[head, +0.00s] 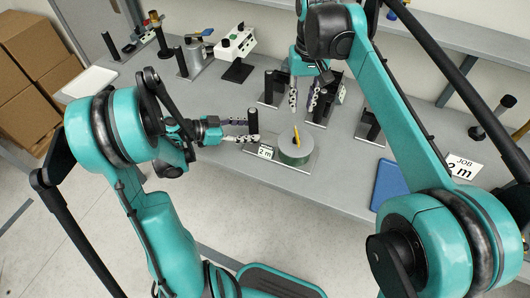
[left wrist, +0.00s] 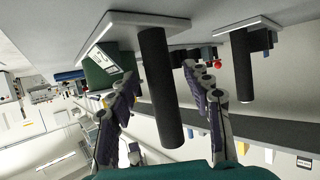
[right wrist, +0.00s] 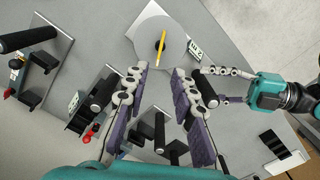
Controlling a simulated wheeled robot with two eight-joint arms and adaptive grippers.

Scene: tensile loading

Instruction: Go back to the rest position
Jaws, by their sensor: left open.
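My left gripper (head: 248,131) is open at the near table edge. In the left wrist view a black post (left wrist: 160,90) stands between its spread fingers (left wrist: 165,82), with gaps visible on both sides. My right gripper (head: 303,98) points down over the table, behind a green drum (head: 296,153) with a yellow stick (head: 297,136) on its top. In the right wrist view its fingers (right wrist: 163,72) are apart with nothing between the tips. The drum's round grey top (right wrist: 150,50) lies beyond them, and my left gripper (right wrist: 235,84) is to the right.
The drum stands on a plate with a "2 m" label (head: 265,151). Black stands with posts (head: 272,93) are behind it. A blue pad (head: 390,184) and a "JOB 2 m" card (head: 461,166) lie to the right. Cardboard boxes (head: 38,60) are at the far left.

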